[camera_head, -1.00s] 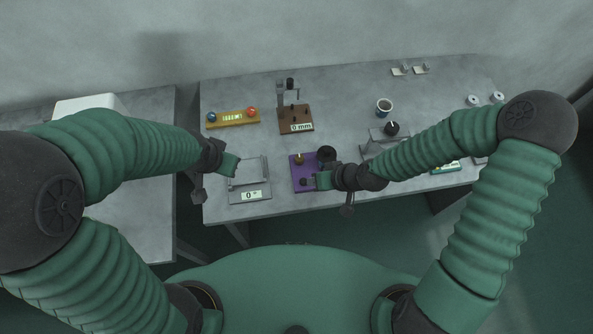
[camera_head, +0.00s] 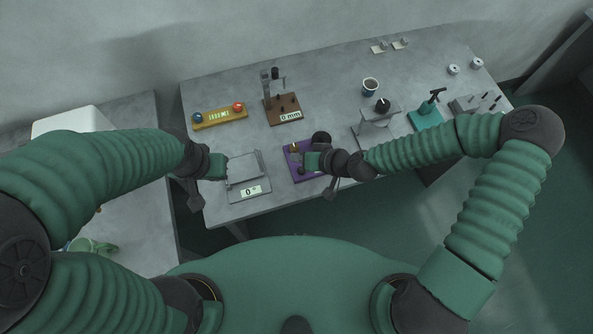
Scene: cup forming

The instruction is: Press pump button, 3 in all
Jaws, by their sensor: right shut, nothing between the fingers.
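A purple-based device (camera_head: 292,168) with a small yellow knob (camera_head: 293,148), a dark knob and a round black part (camera_head: 321,138) lies at the table's front middle. It seems to be the pump, but I cannot tell which part is its button. My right gripper (camera_head: 309,160) is shut and empty over the device, hiding its right part. I cannot tell whether it touches the device. My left gripper (camera_head: 219,164) is beside the left edge of a grey scale (camera_head: 250,189) reading 0. Its fingers are too small to judge.
A yellow box with blue and red buttons (camera_head: 220,118) and a brown gauge reading 0 mm (camera_head: 283,110) stand behind. A cup (camera_head: 370,86), a grey stand (camera_head: 377,122) and a teal press (camera_head: 427,119) are at the right. The table between is clear.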

